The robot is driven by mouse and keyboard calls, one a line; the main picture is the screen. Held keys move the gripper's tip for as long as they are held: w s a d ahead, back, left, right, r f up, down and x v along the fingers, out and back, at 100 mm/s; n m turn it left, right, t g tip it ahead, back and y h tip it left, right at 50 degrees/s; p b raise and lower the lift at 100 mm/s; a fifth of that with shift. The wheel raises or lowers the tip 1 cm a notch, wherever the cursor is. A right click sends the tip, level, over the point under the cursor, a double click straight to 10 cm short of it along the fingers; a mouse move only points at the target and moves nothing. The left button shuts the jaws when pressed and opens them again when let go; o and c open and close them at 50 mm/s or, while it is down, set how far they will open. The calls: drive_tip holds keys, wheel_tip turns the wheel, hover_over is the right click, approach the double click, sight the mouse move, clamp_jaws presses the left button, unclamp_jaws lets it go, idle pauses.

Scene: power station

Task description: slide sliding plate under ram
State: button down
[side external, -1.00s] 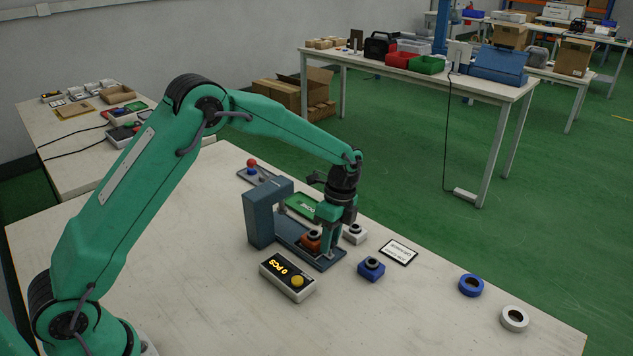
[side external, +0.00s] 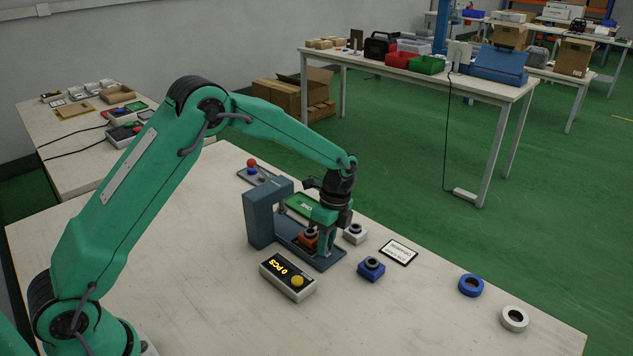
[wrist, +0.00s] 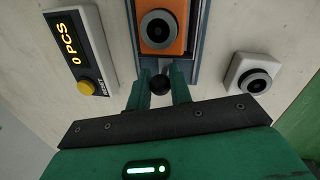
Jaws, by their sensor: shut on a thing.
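The blue-grey press (side external: 262,218) stands on the table, its arm reaching over the back end of a low rail base (side external: 328,264). An orange block (side external: 307,241) with a dark ring on top sits on the slide in front of the press, short of the ram, and also shows in the wrist view (wrist: 178,46). My gripper (side external: 325,250) is low at the front end of the rail. In the wrist view my gripper (wrist: 160,77) is shut on a round black knob (wrist: 160,85) just in front of the orange block. The sliding plate is mostly hidden by the block and fingers.
A counter box (side external: 287,276) reading 0 PCS, with a yellow button, stands beside the rail. A white block (side external: 355,234) and a blue block (side external: 371,269) stand near it. A label card (side external: 398,252), a blue ring (side external: 471,285) and a white ring (side external: 515,319) lie rightward.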

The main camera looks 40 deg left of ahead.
drive_tip(key=shift+a, duration=1.4)
drive_tip(key=c, duration=1.6)
unclamp_jaws()
drive_tip(key=shift+r, duration=0.1)
drive_tip(key=shift+w+r, duration=0.25)
drive_tip(key=shift+r, duration=1)
drive_tip(key=shift+w+r, duration=0.2)
drive_tip(key=shift+r, duration=1.05)
drive_tip(key=shift+w+r, duration=0.25)
drive_tip(key=shift+r, duration=1)
